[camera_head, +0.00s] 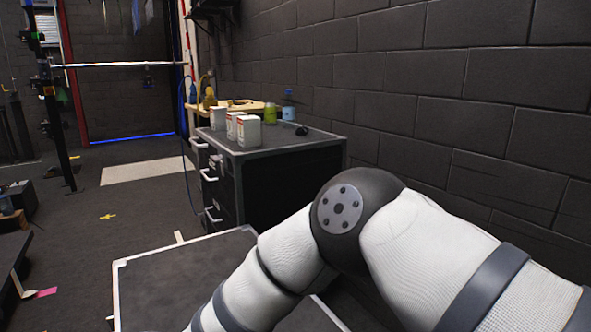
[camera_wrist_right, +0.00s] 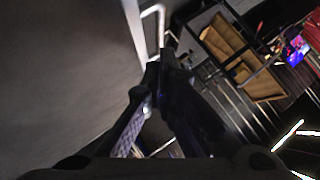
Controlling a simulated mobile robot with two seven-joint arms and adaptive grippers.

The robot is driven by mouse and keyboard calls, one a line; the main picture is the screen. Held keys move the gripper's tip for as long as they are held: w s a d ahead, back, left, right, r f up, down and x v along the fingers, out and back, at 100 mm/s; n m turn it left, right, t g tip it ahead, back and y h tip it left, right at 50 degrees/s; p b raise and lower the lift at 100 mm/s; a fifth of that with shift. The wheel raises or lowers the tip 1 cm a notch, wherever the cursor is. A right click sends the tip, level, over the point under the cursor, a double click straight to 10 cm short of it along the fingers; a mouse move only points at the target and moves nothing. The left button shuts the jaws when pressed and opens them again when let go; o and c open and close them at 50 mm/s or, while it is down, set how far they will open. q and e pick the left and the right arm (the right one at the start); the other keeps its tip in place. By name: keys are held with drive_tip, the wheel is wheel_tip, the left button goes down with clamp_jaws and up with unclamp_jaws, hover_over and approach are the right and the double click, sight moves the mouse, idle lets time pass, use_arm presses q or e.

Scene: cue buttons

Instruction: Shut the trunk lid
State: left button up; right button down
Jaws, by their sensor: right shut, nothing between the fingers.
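A dark flat panel with a pale metal rim (camera_head: 165,282) lies low in front of me in the head view. It looks like the trunk or its lid, and I cannot tell how far open it is. My right arm covers its right part. In the right wrist view a large dark grey panel with a pale edge (camera_wrist_right: 70,75) fills the left side, likely the same trunk. My right gripper (camera_wrist_right: 158,82) is shut and empty beside this edge; I cannot tell if it touches. It is out of the head view. My left gripper is in neither view.
A black drawer cabinet (camera_head: 290,182) stands behind the panel, with white containers (camera_head: 248,131), a green can (camera_head: 270,113) and a blue bottle (camera_head: 288,105) on top. A dark block wall (camera_head: 470,90) runs along the right. Open floor (camera_head: 85,235) lies to the left.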

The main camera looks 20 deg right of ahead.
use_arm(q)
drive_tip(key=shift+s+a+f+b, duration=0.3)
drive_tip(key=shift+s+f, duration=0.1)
use_arm(e)
drive_tip(key=shift+a+f, duration=0.2)
drive_tip(key=shift+f, duration=0.5)
drive_tip(key=shift+a+f, duration=0.15)
drive_tip(key=shift+f, duration=0.55)
drive_tip(key=shift+r, duration=0.1)
drive_tip(key=r+p, duration=0.1)
drive_tip(key=r, duration=0.1)
drive_tip(key=r+p, duration=0.1)
drive_tip(key=r, duration=0.1)
drive_tip(key=s+r+p, duration=0.1)
drive_tip(key=r, duration=0.1)
drive_tip(key=shift+r, duration=0.1)
use_arm(q)
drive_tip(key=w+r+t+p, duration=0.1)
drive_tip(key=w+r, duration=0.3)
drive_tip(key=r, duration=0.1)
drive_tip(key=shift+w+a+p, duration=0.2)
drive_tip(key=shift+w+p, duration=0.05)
drive_tip(key=shift+p, duration=0.1)
use_arm(e)
drive_tip(key=s+d+r, duration=0.1)
drive_tip(key=s+r, duration=0.3)
drive_tip(key=s, duration=0.2)
drive_tip(key=shift+d+r, duration=0.2)
drive_tip(key=shift+r, duration=0.2)
